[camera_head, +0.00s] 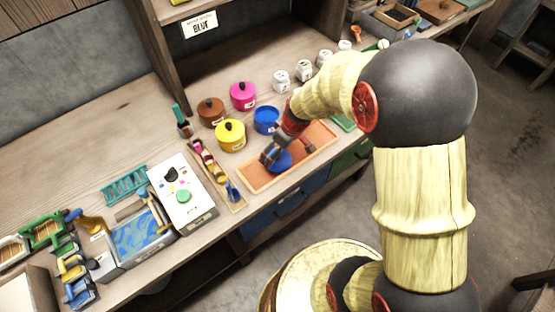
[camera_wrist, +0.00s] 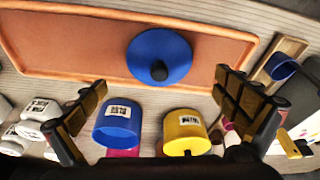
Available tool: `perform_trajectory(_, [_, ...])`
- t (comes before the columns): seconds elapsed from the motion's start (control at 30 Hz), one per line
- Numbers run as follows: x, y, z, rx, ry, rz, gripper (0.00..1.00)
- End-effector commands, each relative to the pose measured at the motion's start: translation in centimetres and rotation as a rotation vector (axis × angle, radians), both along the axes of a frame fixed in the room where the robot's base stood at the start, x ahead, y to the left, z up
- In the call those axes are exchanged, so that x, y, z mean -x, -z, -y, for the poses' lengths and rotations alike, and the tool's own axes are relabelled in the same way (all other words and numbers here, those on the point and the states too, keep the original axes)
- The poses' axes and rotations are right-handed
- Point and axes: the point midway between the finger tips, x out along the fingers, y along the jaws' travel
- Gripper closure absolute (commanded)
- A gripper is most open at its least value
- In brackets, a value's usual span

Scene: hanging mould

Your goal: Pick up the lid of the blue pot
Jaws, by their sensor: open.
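The blue lid (camera_head: 283,163) lies on the orange tray at the front of the bench. In the wrist view the lid (camera_wrist: 158,50) is a round disc with a black knob (camera_wrist: 159,71). The blue pot (camera_head: 266,122) stands uncovered just behind the tray; it also shows in the wrist view (camera_wrist: 118,124). My gripper (camera_head: 272,155) is over the tray at the lid, partly hiding it in the head view. In the wrist view its fingers (camera_wrist: 160,82) are spread wide, on either side below the lid, with nothing between them touching.
The orange tray (camera_head: 258,184) has a raised rim. Yellow (camera_head: 231,136), pink (camera_head: 243,96) and brown (camera_head: 211,111) lidded pots stand near the blue pot. Several white jars (camera_head: 281,82) stand behind. A narrow wooden tray of scoops (camera_head: 237,204) lies left of the orange tray.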

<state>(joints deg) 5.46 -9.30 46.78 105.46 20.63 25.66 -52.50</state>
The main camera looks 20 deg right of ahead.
Motion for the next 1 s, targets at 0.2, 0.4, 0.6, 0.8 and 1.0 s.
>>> perform_trajectory(0.2, [-0.6,3.3,-0.3,0.0,-0.001,-0.004,0.0])
perform_trajectory(0.4, [-1.1,4.4,-0.4,0.001,0.001,0.0,0.0])
perform_trajectory(0.6, [-1.0,4.3,-0.4,0.001,0.001,0.0,0.03])
perform_trajectory(0.8, [-1.0,4.4,-0.4,0.001,0.001,0.0,0.14])
perform_trajectory(1.0, [-1.0,4.4,-0.4,0.001,0.001,-0.001,0.26])
